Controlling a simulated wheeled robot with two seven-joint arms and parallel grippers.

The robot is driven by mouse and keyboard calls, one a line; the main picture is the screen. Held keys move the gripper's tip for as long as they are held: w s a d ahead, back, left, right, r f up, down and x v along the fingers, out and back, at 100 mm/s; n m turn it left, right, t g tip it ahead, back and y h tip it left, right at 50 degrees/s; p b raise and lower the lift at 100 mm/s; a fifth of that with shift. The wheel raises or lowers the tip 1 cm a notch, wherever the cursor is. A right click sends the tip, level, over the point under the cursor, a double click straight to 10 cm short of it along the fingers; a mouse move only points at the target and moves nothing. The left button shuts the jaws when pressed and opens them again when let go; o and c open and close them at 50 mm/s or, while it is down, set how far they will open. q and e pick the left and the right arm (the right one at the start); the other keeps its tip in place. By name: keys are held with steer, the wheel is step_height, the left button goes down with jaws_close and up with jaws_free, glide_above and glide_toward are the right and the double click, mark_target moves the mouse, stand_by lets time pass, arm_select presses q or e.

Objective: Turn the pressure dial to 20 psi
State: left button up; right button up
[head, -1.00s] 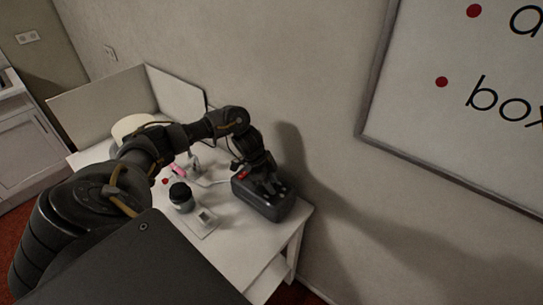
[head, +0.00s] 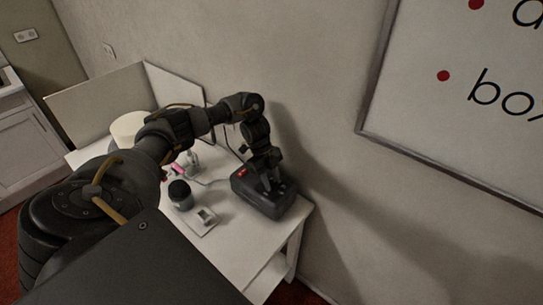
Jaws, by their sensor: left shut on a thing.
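A dark grey box-shaped unit (head: 262,203) with a small red patch on its top stands at the right end of the white table. My left gripper (head: 268,188) points down at the top of this unit, and its fingertips are at a small part there. It is shut on that part, which looks like the pressure dial, but the fingers hide most of it. The dial's marks and reading are too small to read. My right gripper is not in the view.
The white table (head: 225,258) also holds a dark-lidded jar (head: 180,195), a small pale tray (head: 203,221), a pink item (head: 178,169) and a white cylinder (head: 127,128). White panels stand at the back. A wall rises right behind the unit.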

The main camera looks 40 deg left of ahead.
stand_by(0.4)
arm_select(q)
steer(key=o, duration=1)
steer(key=v, duration=1)
steer(key=shift+w+a+r, duration=0.1)
steer(key=shift+a+r, duration=0.05)
steer(key=shift+r, duration=0.2)
